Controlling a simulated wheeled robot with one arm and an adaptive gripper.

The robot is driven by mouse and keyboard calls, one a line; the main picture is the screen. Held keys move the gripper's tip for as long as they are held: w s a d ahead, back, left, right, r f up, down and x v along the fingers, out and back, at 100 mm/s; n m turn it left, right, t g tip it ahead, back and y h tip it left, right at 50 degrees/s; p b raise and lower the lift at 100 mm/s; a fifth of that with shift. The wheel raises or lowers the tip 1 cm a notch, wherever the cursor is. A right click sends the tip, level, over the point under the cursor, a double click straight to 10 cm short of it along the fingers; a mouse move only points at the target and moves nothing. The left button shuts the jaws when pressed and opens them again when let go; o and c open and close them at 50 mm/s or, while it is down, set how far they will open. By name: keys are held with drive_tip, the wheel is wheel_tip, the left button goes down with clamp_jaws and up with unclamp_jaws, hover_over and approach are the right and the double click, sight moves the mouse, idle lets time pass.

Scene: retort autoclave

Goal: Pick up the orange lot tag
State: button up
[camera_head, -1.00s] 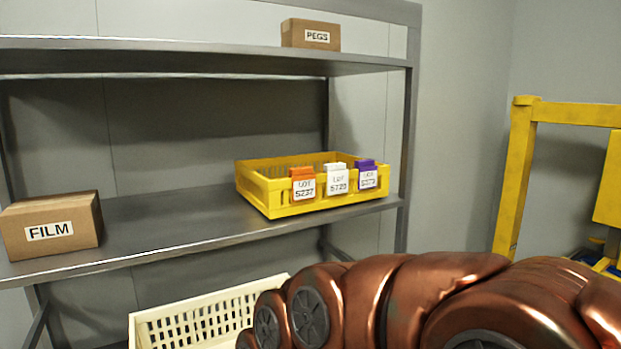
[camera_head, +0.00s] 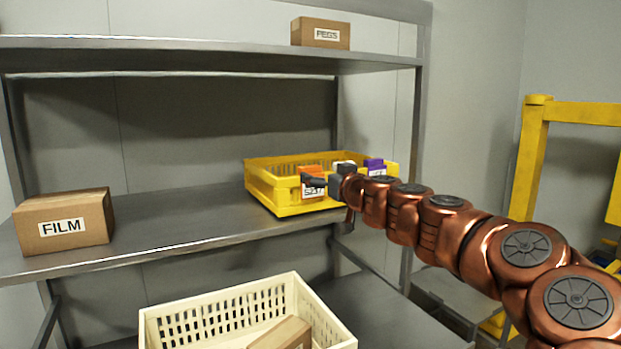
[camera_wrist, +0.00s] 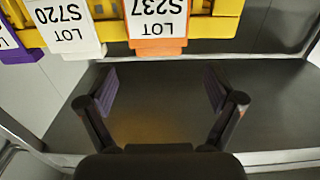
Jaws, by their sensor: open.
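The orange lot tag (camera_head: 311,171) hangs on the front rim of the yellow crate (camera_head: 288,211) on the middle shelf. In the wrist view the orange tag (camera_wrist: 157,44) shows upside down with the label "LOT S237", at the top, just beyond my open fingers. My gripper (camera_head: 324,183) is at the crate's front, partly covering the orange tag's label; it also shows in the wrist view (camera_wrist: 160,90). Its two fingers are spread wide with nothing between them but the shelf behind. The white tag (camera_wrist: 65,28) and the purple tag (camera_wrist: 12,40) hang on the same rim.
A FILM box (camera_head: 62,222) stands on the shelf at left and a PEGS box (camera_head: 320,33) on the upper shelf. A cream crate (camera_head: 215,315) with a cardboard box in it is below. A yellow frame (camera_head: 529,160) stands at right. The shelf between FILM and crate is bare.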

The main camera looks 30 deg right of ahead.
sight(312, 169)
drive_tip(key=shift+w+p, duration=0.3)
drive_tip(key=shift+w, duration=0.8)
drive_tip(key=w, duration=0.1)
drive_tip(key=w+p, duration=0.2)
drive_tip(key=shift+w+d+r, duration=0.2)
drive_tip(key=shift+d+r, duration=0.05)
drive_tip(key=shift+d, duration=0.1)
drive_tip(key=shift+w+f, duration=0.1)
drive_tip(key=shift+w, duration=0.65)
drive_tip(key=shift+c, duration=0.2)
drive_tip(key=c, duration=0.8)
